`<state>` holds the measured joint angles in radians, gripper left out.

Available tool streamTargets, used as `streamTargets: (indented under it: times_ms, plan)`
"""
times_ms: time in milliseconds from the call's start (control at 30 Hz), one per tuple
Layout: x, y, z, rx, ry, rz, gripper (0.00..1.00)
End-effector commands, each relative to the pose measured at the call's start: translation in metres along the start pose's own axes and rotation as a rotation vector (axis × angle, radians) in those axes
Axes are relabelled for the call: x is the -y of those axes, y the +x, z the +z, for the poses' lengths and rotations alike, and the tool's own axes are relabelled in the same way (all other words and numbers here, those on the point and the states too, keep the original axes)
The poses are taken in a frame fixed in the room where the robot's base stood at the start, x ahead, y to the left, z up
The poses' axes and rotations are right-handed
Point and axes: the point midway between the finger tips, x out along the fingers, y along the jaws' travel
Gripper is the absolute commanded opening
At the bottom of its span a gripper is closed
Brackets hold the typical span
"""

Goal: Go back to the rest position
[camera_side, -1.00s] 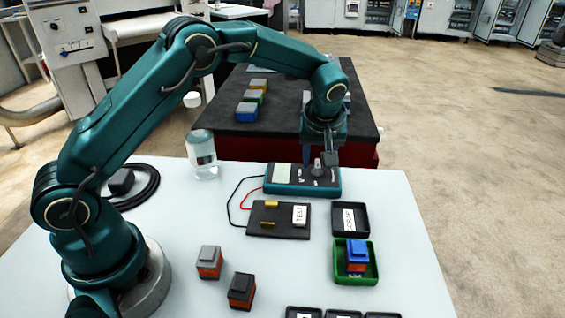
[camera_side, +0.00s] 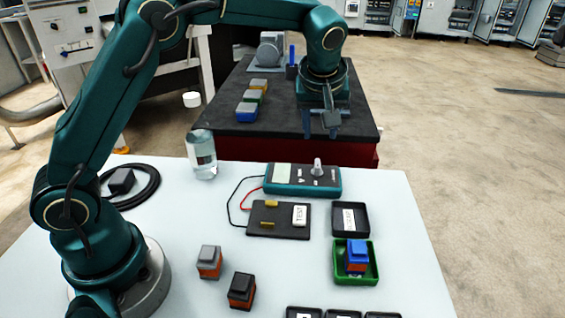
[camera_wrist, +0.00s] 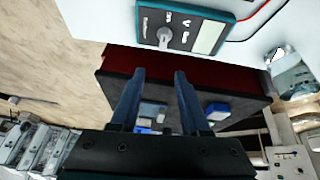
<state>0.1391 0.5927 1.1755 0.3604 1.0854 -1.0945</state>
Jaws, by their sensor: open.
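My gripper (camera_side: 323,122) is open and empty, held up in the air above and behind the teal multimeter (camera_side: 302,180) in the side view. In the wrist view my gripper's two fingers (camera_wrist: 158,85) stand apart with nothing between them. The multimeter lies on the white table with its grey knob showing, and it also appears at the top of the wrist view (camera_wrist: 186,26). No held object shows in either view.
The white table (camera_side: 190,290) holds a black test pad (camera_side: 280,232), a black tray (camera_side: 350,219), a green tray (camera_side: 370,278) with a blue-topped block (camera_side: 357,257), two more blocks (camera_side: 209,262) and a glass jar (camera_side: 201,155). A dark bench (camera_side: 225,130) with several blocks stands behind.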

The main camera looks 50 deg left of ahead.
Motion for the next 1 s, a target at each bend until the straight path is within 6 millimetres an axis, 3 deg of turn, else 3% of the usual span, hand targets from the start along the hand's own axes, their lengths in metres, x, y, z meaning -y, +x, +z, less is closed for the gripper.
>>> streamTargets:
  times_ms: [200,500,767,1000]
  plan:
    - [0.030,-0.067,-0.011,-0.036,-0.030,0.089,0.46]
    - [0.086,-0.124,0.021,-0.050,0.114,0.189,0.46]
    - [0.135,-0.138,0.075,-0.060,0.331,0.263,0.46]
    - [0.164,-0.119,0.131,-0.035,0.594,0.303,0.46]
